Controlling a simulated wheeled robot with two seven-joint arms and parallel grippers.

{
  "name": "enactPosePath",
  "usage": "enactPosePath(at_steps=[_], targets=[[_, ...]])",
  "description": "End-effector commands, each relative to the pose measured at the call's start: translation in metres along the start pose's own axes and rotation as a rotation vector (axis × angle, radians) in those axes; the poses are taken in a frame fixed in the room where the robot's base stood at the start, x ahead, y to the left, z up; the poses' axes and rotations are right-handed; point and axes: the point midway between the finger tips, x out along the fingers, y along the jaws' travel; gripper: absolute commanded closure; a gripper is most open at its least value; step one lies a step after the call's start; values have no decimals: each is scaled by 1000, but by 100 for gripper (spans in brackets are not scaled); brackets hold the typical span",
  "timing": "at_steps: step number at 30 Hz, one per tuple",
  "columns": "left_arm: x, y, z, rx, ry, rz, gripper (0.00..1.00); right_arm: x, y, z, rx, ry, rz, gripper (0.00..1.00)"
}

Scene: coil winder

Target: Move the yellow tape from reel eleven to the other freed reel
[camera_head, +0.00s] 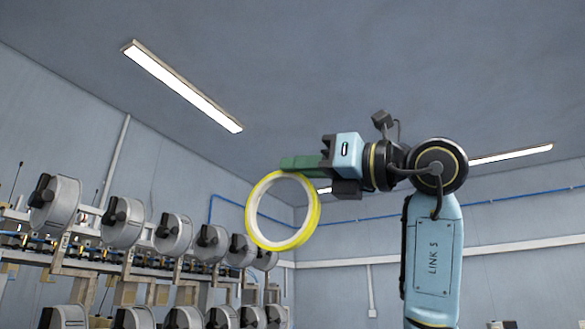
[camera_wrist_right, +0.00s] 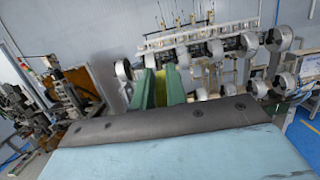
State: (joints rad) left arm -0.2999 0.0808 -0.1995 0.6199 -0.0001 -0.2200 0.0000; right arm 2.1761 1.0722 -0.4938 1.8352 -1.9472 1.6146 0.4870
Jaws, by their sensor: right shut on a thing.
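The yellow tape (camera_head: 317,212) is a ring with a pale inner side, held upright in the air with its hole facing my head camera. My right gripper (camera_head: 290,163) comes from the right and is shut on the ring's top edge with its green fingers. In the right wrist view the green fingers (camera_wrist_right: 161,84) show with a yellow patch between them. Reels stand in rows at the left, such as the nearest upper reel (camera_head: 55,204) and a farther one (camera_head: 173,235). I cannot read any reel number. My left gripper is not in view.
The winder rack (camera_head: 75,268) runs along the left wall with reels in an upper and a lower row. In the right wrist view, other machinery (camera_wrist_right: 70,90) stands at the left. The air around the tape and above the rack looks clear.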

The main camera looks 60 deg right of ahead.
Motion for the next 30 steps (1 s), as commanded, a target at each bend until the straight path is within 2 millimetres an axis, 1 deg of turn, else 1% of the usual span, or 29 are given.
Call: enactPosePath(at_steps=[5, 30], targets=[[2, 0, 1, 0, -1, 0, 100, 9, 0, -2, 1, 0, 2, 100], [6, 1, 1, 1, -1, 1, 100, 84, 0, -17, 0, 0, 2, 100]])
